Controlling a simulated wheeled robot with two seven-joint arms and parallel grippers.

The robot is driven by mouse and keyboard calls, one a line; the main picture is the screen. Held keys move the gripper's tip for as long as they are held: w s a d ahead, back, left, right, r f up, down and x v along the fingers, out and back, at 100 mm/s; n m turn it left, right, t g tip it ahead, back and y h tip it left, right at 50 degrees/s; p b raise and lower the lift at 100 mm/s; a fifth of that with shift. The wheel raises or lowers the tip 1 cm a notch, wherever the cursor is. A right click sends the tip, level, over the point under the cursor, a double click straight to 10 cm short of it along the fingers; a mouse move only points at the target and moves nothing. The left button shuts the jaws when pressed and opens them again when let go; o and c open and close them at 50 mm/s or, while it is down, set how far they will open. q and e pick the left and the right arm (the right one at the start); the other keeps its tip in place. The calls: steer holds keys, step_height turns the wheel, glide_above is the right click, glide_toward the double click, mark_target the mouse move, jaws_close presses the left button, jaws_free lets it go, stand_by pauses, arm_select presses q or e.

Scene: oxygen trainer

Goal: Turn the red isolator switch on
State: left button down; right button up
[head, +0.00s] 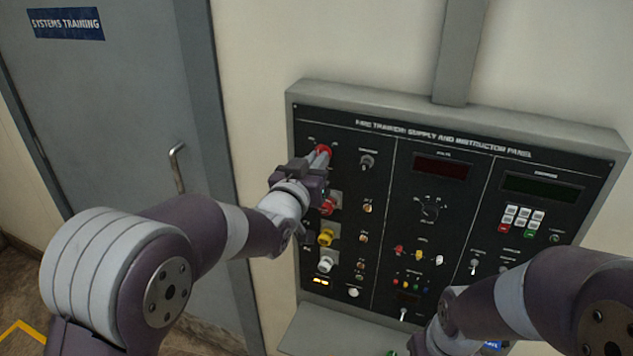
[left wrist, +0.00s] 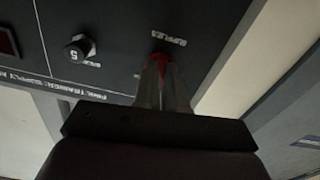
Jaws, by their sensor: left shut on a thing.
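The red isolator switch (head: 324,150) is at the top left of the black control panel. In the left wrist view the red switch (left wrist: 160,62) shows between my fingertips, under a partly readable label. My left gripper (head: 318,158) is at the switch with its fingers shut on it. The fingers and the arm hide part of the switch, so I cannot tell its exact turn position. My right arm comes in at the lower right; its gripper is not clearly visible at the bottom edge.
The panel (head: 465,133) is framed in grey on the wall. Below the switch are red, yellow and white knobs (head: 326,237). A black knob (left wrist: 78,48) is beside the switch in the left wrist view. A grey door with a handle (head: 177,166) stands left; a shelf (head: 335,335) juts out below.

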arm_select(q)
steer(key=shift+a+m+b, duration=0.1)
steer(key=shift+m+b, duration=5.1)
steer(key=shift+b, duration=1.5)
steer(key=c, duration=1.2)
jaws_free()
